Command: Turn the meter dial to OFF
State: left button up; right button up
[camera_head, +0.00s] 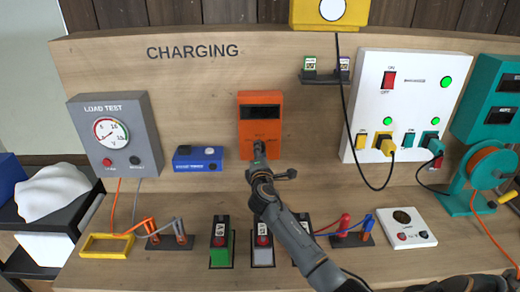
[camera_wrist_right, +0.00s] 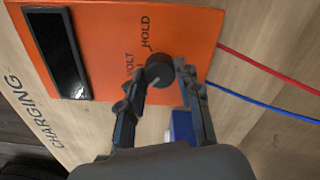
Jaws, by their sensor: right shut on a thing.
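The orange meter (camera_head: 260,108) with a dark display is mounted on the upright wooden board; it also shows in the right wrist view (camera_wrist_right: 110,22). Its round black dial (camera_wrist_right: 158,68) sits below the display, with the labels VOLT and HOLD beside it. An OFF label is not readable here. My right gripper (camera_head: 260,158) is at the meter's lower edge, its two fingers (camera_wrist_right: 160,82) on either side of the dial and shut on it. In the head view the gripper hides the dial. My left gripper is not in view.
A blue box (camera_head: 198,158) is left of the meter. A white charger panel (camera_head: 405,100) with a hanging black cable (camera_head: 350,110) is on the right. Below, several batteries (camera_head: 220,240) stand on the bench, near red and blue clamps (camera_head: 345,222).

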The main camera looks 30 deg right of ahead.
jog(key=shift+d+r+n+p, duration=0.3)
jog(key=shift+r+n, duration=0.25)
jog(key=shift+n, duration=0.25)
jog(key=o, duration=1.1)
jog(key=shift+w, duration=0.1)
jog(key=shift+o, duration=0.3)
jog(key=shift+f, duration=0.4)
jog(key=v, duration=1.2)
jog(key=shift+w, duration=0.1)
